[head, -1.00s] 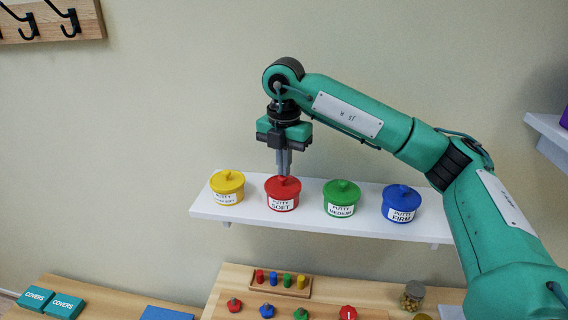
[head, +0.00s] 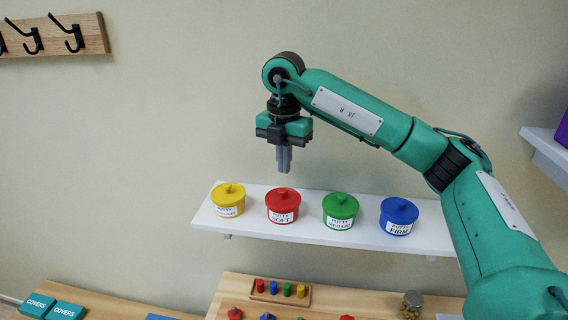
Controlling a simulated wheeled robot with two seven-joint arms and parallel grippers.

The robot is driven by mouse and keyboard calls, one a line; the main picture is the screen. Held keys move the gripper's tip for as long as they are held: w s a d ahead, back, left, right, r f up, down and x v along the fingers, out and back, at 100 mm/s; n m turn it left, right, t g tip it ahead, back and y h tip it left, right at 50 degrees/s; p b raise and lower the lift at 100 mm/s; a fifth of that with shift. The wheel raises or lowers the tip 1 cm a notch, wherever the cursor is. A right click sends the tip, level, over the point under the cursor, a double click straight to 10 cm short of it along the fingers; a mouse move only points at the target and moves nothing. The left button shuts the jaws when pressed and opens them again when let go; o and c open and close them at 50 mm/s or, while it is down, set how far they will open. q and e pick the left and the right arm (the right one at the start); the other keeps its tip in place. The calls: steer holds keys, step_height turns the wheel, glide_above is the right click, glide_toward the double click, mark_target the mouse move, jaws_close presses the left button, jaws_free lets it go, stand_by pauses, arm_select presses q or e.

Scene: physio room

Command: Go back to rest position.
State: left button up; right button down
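My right gripper (head: 284,160) is in the head view, pointing down above the white wall shelf (head: 260,228). Its fingers are close together with nothing seen between them. The fingertips are a little above the red putty pot (head: 283,206), apart from its lid knob. The red pot stands upright on the shelf between the yellow pot (head: 228,200) and the green pot (head: 340,211). The blue pot (head: 398,216) stands at the right. All have lids on. My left gripper is not in view.
Below the shelf is a wooden table (head: 225,293) with a peg block (head: 280,291), several coloured knobs and a jar (head: 411,304). Teal boxes labelled COVERS (head: 66,311) lie at lower left. A hook rack (head: 90,35) is at upper left. Another shelf (head: 546,152) is at right.

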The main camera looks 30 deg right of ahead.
steer(key=shift+r+p, duration=0.65)
steer(key=shift+r, duration=0.65)
steer(key=shift+f, duration=0.1)
